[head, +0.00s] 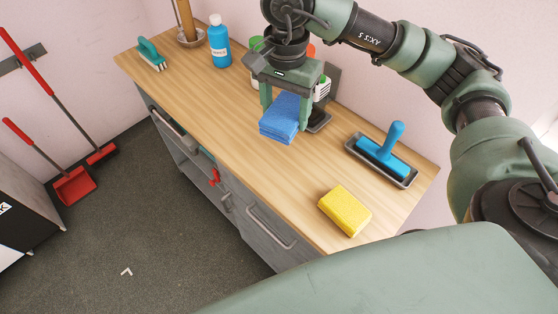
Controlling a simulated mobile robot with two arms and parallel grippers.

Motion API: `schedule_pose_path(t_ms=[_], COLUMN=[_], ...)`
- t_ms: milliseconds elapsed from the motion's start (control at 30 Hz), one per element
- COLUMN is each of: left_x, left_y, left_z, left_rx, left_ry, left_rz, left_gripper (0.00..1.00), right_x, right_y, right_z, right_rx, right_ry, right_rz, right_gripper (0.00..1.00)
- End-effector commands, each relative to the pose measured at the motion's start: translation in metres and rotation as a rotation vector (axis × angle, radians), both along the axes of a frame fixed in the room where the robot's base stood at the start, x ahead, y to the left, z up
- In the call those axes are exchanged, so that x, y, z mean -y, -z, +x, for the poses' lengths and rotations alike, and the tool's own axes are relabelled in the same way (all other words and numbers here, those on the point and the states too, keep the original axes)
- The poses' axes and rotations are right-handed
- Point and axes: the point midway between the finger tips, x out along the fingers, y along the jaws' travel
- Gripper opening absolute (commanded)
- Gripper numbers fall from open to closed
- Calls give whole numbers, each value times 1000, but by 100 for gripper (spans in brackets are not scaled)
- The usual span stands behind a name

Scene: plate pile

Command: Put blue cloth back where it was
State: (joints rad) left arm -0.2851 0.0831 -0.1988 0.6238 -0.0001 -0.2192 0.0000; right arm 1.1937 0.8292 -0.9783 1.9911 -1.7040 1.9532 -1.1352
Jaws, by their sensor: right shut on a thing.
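The folded blue cloth (279,127) is at the middle of the wooden counter, under my right gripper (289,102). The right gripper points down and is shut on the cloth, with a finger on either side of it. I cannot tell whether the cloth touches the counter or is held just above it. The upper back part of the cloth is partly hidden by the gripper. My left gripper is not in view.
On the counter (226,126) are a yellow sponge (345,210), a blue-handled tool in a grey tray (381,157), a blue bottle (219,43) and a teal brush (151,54). Bottles stand behind the gripper. A red dustpan (75,186) and broom lean at the left wall.

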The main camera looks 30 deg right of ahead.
Motion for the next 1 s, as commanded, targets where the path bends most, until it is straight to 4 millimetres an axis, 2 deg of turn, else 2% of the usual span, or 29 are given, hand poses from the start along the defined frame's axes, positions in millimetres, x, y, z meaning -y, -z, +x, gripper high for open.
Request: schedule_pose_path(t_ms=[133,267,467,800,1000], left_x=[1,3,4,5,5], left_y=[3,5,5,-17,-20], left_z=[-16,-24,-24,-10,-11], left_rx=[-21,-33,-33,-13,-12], left_ry=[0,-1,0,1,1], left_rz=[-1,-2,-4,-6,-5], left_gripper=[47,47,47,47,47], right_x=[7,8,8,9,9], right_y=[-12,-4,42,122,142], right_z=[12,14,13,13,14], right_rx=[-8,-16,-20,-16,-11], right_ry=[221,287,289,290,288], right_rz=[9,12,13,11,13], right_gripper=[23,23,23,23,23])
